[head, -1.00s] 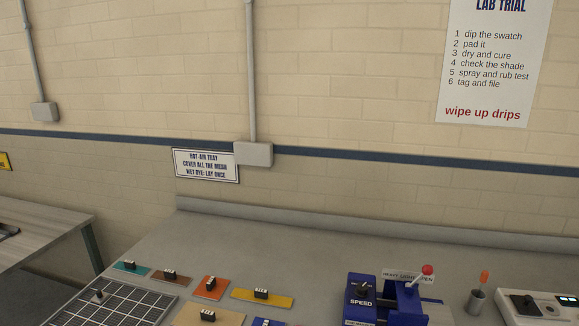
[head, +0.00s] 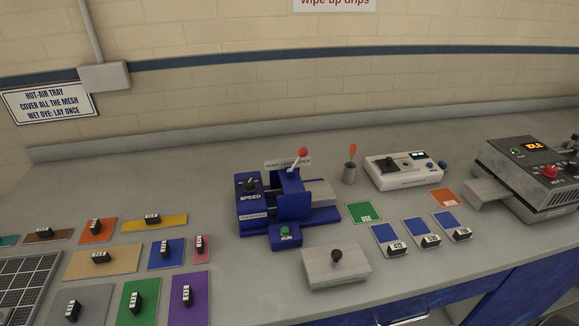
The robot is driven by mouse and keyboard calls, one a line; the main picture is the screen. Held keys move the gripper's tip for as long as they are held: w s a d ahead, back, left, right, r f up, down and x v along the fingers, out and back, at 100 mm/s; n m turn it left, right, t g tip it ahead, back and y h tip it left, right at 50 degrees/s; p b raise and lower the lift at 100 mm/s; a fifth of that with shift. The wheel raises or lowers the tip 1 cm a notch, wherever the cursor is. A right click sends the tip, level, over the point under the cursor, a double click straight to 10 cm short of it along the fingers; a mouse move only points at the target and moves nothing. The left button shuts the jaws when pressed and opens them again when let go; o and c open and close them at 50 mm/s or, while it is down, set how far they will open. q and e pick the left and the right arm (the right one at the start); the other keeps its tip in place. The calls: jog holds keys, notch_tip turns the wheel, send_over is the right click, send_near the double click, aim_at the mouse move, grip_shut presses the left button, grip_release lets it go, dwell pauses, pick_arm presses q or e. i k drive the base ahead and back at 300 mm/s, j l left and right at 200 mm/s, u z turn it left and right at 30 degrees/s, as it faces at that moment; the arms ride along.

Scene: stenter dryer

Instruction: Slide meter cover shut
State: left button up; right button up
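A white box-shaped meter (head: 376,182) stands on the bench right of centre, towards the back. It has a small lit display (head: 421,155), a dark knobbed part (head: 392,163) on its top and blue knobs at its right end. The dark part looks like the cover, but it is too small to tell how far it is open. Neither of my grippers is in view.
A blue padding machine (head: 290,207) stands left of the meter, with a cup (head: 349,174) between them. Coloured swatch cards (head: 363,212) lie in front of the meter. A grey box with a knob (head: 336,270) stands at the front. A dark tester (head: 535,165) stands right.

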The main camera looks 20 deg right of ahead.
aim_at(386, 165)
jog(key=z, duration=1.45)
jog(key=l, duration=0.35)
jog(key=k+z, duration=0.05)
